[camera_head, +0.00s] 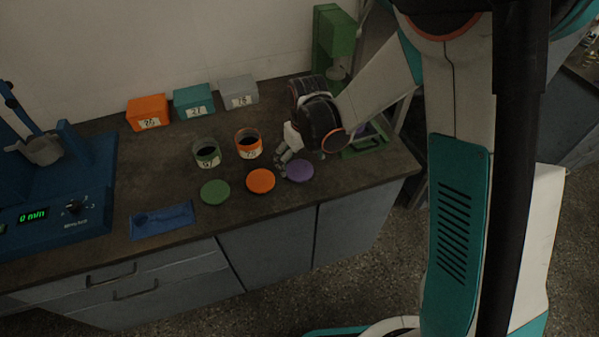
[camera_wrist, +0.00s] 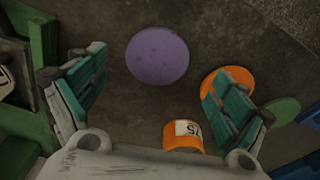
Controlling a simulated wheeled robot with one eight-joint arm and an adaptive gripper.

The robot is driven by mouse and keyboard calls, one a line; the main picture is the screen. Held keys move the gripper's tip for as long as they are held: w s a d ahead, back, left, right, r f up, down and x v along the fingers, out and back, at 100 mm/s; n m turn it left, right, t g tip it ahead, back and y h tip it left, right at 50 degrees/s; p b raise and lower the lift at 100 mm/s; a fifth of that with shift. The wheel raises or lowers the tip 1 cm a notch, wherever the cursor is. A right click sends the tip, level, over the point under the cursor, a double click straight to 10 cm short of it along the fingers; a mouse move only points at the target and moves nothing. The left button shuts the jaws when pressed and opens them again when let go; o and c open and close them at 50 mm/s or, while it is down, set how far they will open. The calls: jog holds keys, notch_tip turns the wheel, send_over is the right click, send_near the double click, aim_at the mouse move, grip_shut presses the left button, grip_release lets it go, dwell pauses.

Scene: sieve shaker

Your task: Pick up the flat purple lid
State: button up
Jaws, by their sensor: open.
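The flat purple lid (camera_head: 299,171) lies on the dark countertop, to the right of an orange lid (camera_head: 261,180) and a green lid (camera_head: 215,192). In the wrist view the purple lid (camera_wrist: 158,56) shows whole, ahead of and between my fingers. My gripper (camera_head: 283,160) is just above the counter at the left edge of the purple lid in the head view. In the wrist view my gripper (camera_wrist: 155,92) has its two teal fingers wide apart with nothing between them. One finger overlaps the view of the orange lid (camera_wrist: 228,84).
Two labelled jars, one green-rimmed (camera_head: 206,155) and one orange-rimmed (camera_head: 249,146), stand left of my gripper. Orange (camera_head: 148,112), teal (camera_head: 193,101) and grey (camera_head: 238,91) boxes line the wall. A blue shaker (camera_head: 60,190) is at left; a green device (camera_head: 334,45) stands behind my wrist.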

aim_at(300, 170)
jog(key=f, duration=0.1)
jog(key=f+b, duration=0.1)
jog(key=f, duration=0.1)
jog(key=f+b, duration=0.1)
jog(key=shift+w+f, duration=0.25)
jog(key=shift+w, duration=0.15)
jog(key=shift+r, duration=0.1)
jog(key=c, duration=0.9)
jog(key=shift+o, duration=0.2)
jog(key=shift+r, duration=0.1)
